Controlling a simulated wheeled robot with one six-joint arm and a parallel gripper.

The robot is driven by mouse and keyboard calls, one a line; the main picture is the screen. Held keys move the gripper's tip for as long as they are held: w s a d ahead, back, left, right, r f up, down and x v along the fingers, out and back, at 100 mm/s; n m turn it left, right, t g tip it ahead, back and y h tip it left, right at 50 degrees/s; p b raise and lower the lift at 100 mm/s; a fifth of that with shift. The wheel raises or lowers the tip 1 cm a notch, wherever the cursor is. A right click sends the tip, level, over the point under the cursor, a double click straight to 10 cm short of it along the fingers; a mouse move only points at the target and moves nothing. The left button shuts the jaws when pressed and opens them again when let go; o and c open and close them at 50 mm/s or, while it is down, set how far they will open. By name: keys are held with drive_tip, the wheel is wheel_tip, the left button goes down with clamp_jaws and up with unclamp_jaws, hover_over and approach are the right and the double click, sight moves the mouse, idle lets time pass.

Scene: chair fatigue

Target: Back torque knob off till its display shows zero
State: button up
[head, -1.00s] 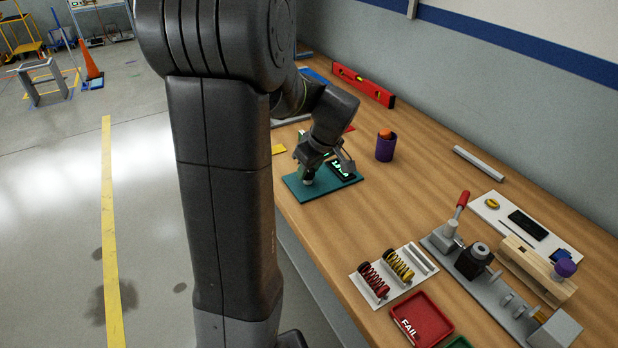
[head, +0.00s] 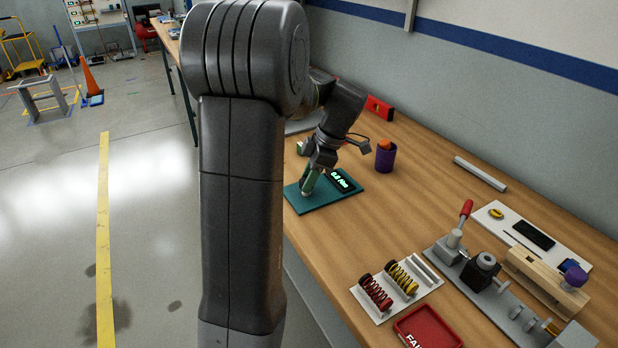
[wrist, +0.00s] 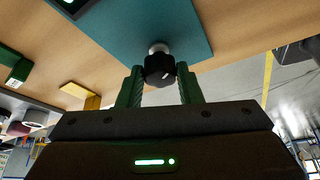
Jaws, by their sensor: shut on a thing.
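The torque knob (wrist: 161,68) is black with a small white mark and sits on a pale round post. It stands on the teal plate (wrist: 120,28), which also shows on the bench in the head view (head: 318,201). My gripper (wrist: 159,75) has its green fingers on either side of the knob, shut on it. In the head view my gripper (head: 307,186) points down at the plate and mostly hides the knob. The black display (head: 344,181) beside it shows lit green characters, apparently ending in Nm. The number is too small to read surely.
A purple cup (head: 386,158) with an orange thing in it stands right of the plate. A red level (head: 379,108) lies behind, partly covered by my arm. A spring tray (head: 388,300), red FAIL tray (head: 428,330) and lever fixture (head: 475,272) fill the front right.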

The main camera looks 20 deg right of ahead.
drive_tip(key=shift+n+g, duration=0.4)
drive_tip(key=shift+n, duration=0.5)
drive_tip(key=shift+w, duration=0.1)
drive_tip(key=o, duration=1)
drive_tip(key=shift+d+r, duration=0.1)
drive_tip(key=p+v, duration=0.1)
drive_tip(key=v, duration=1.2)
drive_tip(key=shift+d+r, duration=0.2)
drive_tip(key=shift+r, duration=0.05)
drive_tip(key=shift+f, duration=0.1)
